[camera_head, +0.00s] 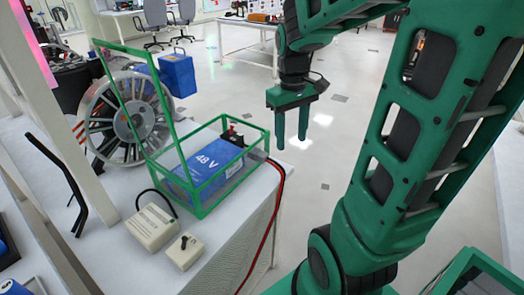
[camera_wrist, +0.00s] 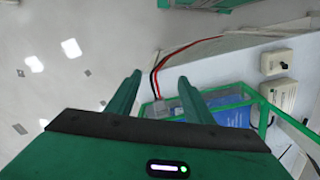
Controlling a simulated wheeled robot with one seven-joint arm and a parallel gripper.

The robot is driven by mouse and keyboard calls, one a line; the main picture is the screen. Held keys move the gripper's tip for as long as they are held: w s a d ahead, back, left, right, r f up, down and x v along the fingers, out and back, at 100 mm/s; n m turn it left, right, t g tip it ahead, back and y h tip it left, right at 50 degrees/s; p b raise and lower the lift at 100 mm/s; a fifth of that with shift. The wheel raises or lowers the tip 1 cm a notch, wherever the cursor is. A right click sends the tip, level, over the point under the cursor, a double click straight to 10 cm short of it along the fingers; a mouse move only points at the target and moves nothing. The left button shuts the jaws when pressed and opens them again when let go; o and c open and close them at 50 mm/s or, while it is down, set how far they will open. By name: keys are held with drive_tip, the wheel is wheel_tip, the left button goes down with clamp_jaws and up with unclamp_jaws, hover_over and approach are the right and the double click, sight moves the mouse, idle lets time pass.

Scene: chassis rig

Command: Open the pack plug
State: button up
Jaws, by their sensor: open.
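A blue battery pack marked 48 V (camera_head: 207,165) sits in a green open-frame cage (camera_head: 222,190) on the bench. It also shows in the wrist view (camera_wrist: 232,114). A green frame panel (camera_head: 122,47) stands upright at the cage's left side. The grey pack plug (camera_wrist: 160,108), with red and black cables, shows at the pack's end in the wrist view, partly behind my fingers. My gripper (camera_head: 291,140) is open and empty, to the right of the cage and above it, with fingers pointing down. In the wrist view its fingertips (camera_wrist: 160,77) are apart.
Two beige boxes, a charger-like one (camera_head: 152,227) and a smaller one with a black knob (camera_head: 185,251), sit in front of the cage. A spoked wheel (camera_head: 128,117) stands behind left. Red and black cables (camera_head: 273,205) hang over the bench's right edge. Open floor lies right of the bench.

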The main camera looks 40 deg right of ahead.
sight(262, 153)
drive_tip(key=w+f+n, duration=0.4)
drive_tip(key=w+n, duration=0.1)
drive_tip(key=w, duration=0.9)
drive_tip(key=shift+y, duration=0.3)
wheel_tip(262, 153, down, 11)
drive_tip(key=shift+r, duration=0.2)
